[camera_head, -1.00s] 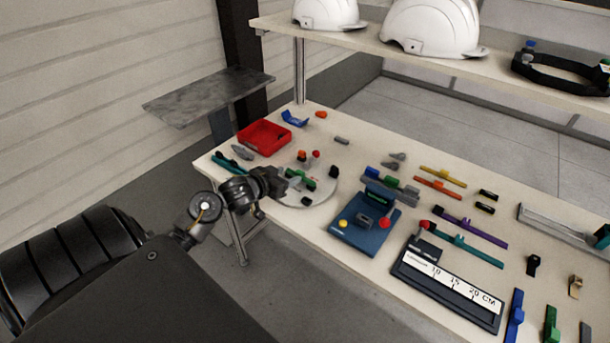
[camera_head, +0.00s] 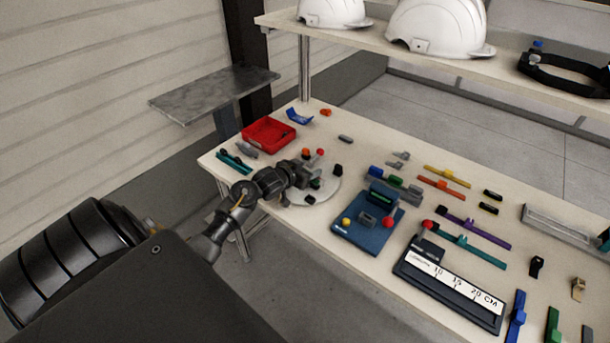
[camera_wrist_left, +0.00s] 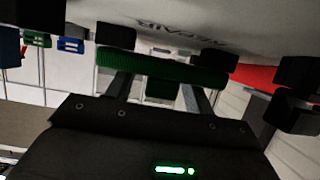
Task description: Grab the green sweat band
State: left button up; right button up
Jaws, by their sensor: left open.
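The green sweat band (camera_wrist_left: 160,70) shows in the left wrist view as a ribbed dark-green strip lying across the space in front of my left gripper (camera_wrist_left: 167,48). In the head view, a small part of the green band (camera_head: 315,184) shows on the round grey disc (camera_head: 326,193), mostly hidden by the gripper. My left gripper (camera_head: 311,171) is open, over the disc and close to the band. I cannot tell whether its fingers touch the band. My right gripper is not in view.
Small red and black knobs stand on the disc near the gripper. A red tray (camera_head: 269,133) lies behind it to the left, and a blue board (camera_head: 368,232) to the right. A shelf with white helmets (camera_head: 438,28) hangs above the table's back.

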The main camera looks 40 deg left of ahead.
pick_arm(q)
jog(key=c, duration=1)
jog(key=shift+c, duration=0.2)
jog(key=shift+r, duration=0.1)
jog(key=shift+r, duration=0.2)
notch_tip(320, 180, up, 2)
jog(key=shift+r+b, duration=0.2)
jog(key=shift+b, duration=0.15)
jog(key=s+a+r+p, duration=0.1)
jog(key=s+a+r, duration=0.1)
jog(key=s+r, duration=0.8)
jog(key=s, duration=0.4)
jog(key=shift+a, duration=0.35)
